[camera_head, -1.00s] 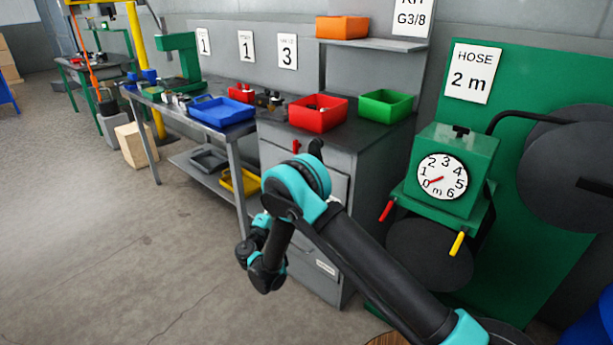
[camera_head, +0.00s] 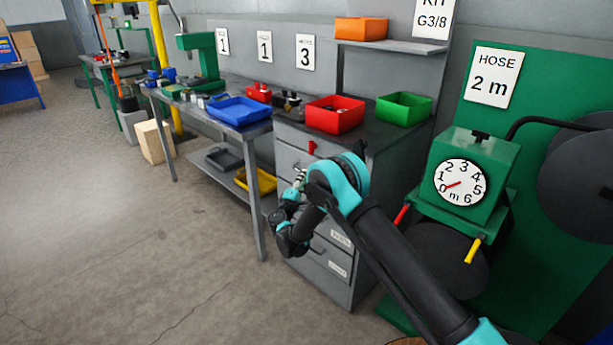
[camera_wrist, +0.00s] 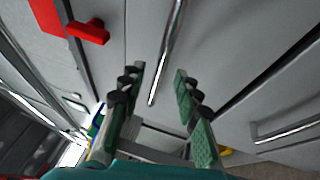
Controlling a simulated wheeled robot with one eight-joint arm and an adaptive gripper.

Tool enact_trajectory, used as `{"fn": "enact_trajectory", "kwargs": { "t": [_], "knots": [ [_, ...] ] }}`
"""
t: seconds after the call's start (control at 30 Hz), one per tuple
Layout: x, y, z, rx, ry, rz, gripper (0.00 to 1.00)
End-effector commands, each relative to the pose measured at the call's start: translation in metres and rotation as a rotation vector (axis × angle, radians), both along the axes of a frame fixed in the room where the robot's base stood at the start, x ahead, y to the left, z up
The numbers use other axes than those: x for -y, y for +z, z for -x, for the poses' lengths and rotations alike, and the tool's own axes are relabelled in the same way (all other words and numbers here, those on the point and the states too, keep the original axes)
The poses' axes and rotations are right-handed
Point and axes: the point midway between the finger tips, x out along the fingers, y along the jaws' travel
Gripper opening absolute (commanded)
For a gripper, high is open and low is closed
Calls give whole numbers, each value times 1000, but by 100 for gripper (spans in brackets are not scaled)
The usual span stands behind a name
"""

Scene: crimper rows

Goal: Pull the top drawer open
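The grey drawer cabinet (camera_head: 335,285) stands at the centre of the head view, partly hidden by my arm. The top drawer front (camera_head: 291,155) sits under the dark worktop and looks closed. A red piece (camera_head: 312,148) is near it; it also shows in the wrist view (camera_wrist: 88,32). In the wrist view, a metal bar handle (camera_wrist: 170,50) runs between the fingers of my gripper (camera_wrist: 158,75). The fingers are apart, one on each side of the bar, with gaps visible. I cannot tell for sure which drawer this handle belongs to. My gripper (camera_head: 299,180) is partly hidden in the head view.
Another bar handle (camera_wrist: 288,128) is at the right in the wrist view. Red (camera_head: 335,115) and green (camera_head: 404,108) bins stand on the cabinet. A workbench with a blue tray (camera_head: 240,111) adjoins it on the left. A green hose station (camera_head: 465,180) stands right.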

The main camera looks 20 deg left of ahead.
Motion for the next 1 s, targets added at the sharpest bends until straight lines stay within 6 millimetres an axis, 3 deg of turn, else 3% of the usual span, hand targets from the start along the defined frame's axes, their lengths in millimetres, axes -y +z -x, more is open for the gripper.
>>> {"fn": "enact_trajectory", "kwargs": {
  "t": [0.2,0.57,0.83,1.0],
  "knots": [
    [0,4,-24,0,-1,0,32],
    [-1,5,-28,0,0,-1,32],
    [0,5,-28,0,0,-1,1],
    [0,5,-28,-1,0,-1,0]
  ]
}}
